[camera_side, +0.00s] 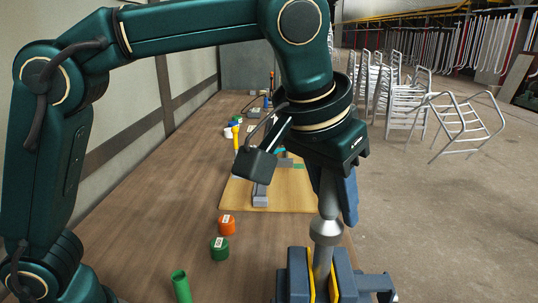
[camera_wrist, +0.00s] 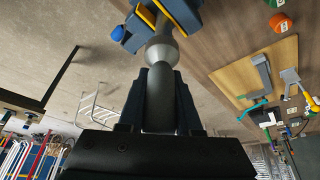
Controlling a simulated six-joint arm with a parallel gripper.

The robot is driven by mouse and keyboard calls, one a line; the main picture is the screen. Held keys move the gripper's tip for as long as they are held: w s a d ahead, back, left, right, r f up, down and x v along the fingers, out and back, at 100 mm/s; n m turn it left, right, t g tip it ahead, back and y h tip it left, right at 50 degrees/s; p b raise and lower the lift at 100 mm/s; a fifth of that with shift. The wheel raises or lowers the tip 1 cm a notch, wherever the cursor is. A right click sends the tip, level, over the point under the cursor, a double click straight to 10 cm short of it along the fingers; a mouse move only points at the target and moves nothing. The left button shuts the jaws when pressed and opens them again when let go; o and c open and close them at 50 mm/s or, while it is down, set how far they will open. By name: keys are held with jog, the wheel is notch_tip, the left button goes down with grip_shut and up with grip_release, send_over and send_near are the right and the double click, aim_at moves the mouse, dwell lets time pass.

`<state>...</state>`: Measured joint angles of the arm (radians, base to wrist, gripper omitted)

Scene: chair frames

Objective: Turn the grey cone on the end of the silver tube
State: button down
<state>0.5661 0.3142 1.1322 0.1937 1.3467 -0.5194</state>
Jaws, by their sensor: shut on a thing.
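The silver tube (camera_side: 322,264) stands nearly upright, slightly tilted, in a blue vise (camera_side: 298,275) with yellow jaw pads. The grey cone (camera_side: 326,230) sits on its upper end, with a wide collar and a narrower body rising from it. My gripper (camera_side: 329,188) is above, pointing down, its fingers shut on the cone's narrower body. In the wrist view the cone (camera_wrist: 162,52) runs between my gripper's two dark fingers (camera_wrist: 160,80), and the tube (camera_wrist: 182,12) passes into the vise (camera_wrist: 138,28). The contact faces are hidden.
A wooden board (camera_side: 236,196) with grey brackets lies behind the vise. An orange container (camera_side: 227,225), a green one (camera_side: 219,248) and a green cylinder (camera_side: 181,287) stand left on the bench. Chair frames (camera_side: 463,124) stand on the floor at right. The bench's left middle is clear.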

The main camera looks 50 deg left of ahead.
jog(key=shift+a+f+n+y, duration=0.2)
jog(key=shift+n+y, duration=0.1)
jog(key=shift+n, duration=0.2)
jog(key=shift+r, duration=0.1)
jog(key=m, duration=0.1)
jog(key=m+h, duration=0.1)
jog(key=m, duration=0.1)
jog(key=shift+d+m+h, duration=0.2)
jog(key=shift+m+h, duration=0.1)
jog(key=m, duration=0.2)
jog(key=m+g+h, duration=0.1)
jog(key=m, duration=0.1)
jog(key=shift+s+d+r+h, duration=0.1)
jog(key=shift+d+h, duration=0.2)
jog(key=shift+d, duration=0.05)
jog(key=n+y, duration=0.1)
jog(key=n, duration=0.2)
jog(key=shift+a+t, duration=0.15)
jog(key=shift+t, duration=0.25)
jog(key=n+y, duration=0.1)
jog(key=n, duration=0.3)
jog(key=shift+a+y, duration=0.2)
jog(key=shift+y, duration=0.2)
jog(key=shift+w+a+n, duration=0.1)
jog(key=shift+w+n, duration=0.1)
jog(key=shift+n, duration=0.1)
